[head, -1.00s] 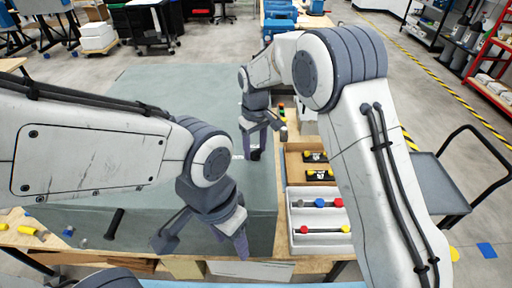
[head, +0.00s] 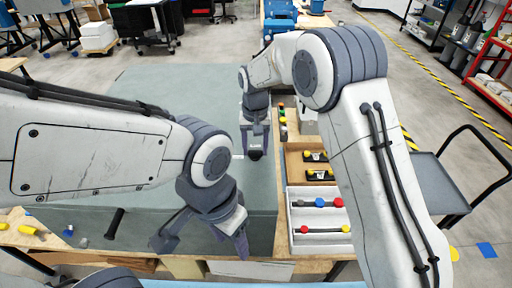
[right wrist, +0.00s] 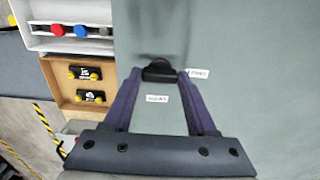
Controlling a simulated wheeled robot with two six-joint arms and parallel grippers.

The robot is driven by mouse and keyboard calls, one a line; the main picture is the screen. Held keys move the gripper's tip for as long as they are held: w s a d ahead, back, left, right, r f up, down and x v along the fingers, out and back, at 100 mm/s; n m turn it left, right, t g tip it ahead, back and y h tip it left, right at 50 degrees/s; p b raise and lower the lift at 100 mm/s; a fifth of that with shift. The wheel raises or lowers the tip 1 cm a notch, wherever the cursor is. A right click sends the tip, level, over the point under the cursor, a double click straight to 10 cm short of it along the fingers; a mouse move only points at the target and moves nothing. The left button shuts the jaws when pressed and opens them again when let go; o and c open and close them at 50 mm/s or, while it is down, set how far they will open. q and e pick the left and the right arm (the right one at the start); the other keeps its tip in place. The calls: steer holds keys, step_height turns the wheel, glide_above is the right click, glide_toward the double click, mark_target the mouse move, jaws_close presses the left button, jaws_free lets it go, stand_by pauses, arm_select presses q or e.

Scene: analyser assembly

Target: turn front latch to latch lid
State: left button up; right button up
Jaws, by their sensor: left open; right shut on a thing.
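The analyser is a large grey-green box (head: 160,90) with a broad flat lid. The front latch is a small black knob (right wrist: 160,71) on its surface, also visible in the head view (head: 255,155). My right gripper (right wrist: 160,75) has its two purple fingers on either side of the knob, shut on it. In the head view the right gripper (head: 256,148) reaches down to the latch. My left gripper (head: 203,243) is open and empty, in front of the box near its lower edge. The side of the knob away from the camera is hidden.
Small white labels (right wrist: 157,99) lie beside the latch. A brown tray (head: 290,170) with black parts and a white tray (head: 320,218) with coloured knobs on rods stand right of the box. A black handle (head: 115,222) and yellow parts (head: 30,230) are at the left.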

mark_target(255, 151)
steer(key=shift+r, duration=0.1)
stand_by(0.4)
steer(key=o, duration=1.4)
steer(key=shift+c, duration=0.2)
steer(key=shift+r, duration=0.25)
step_height(255, 151, up, 10)
steer(key=b, duration=0.2)
steer(key=shift+b, duration=0.35)
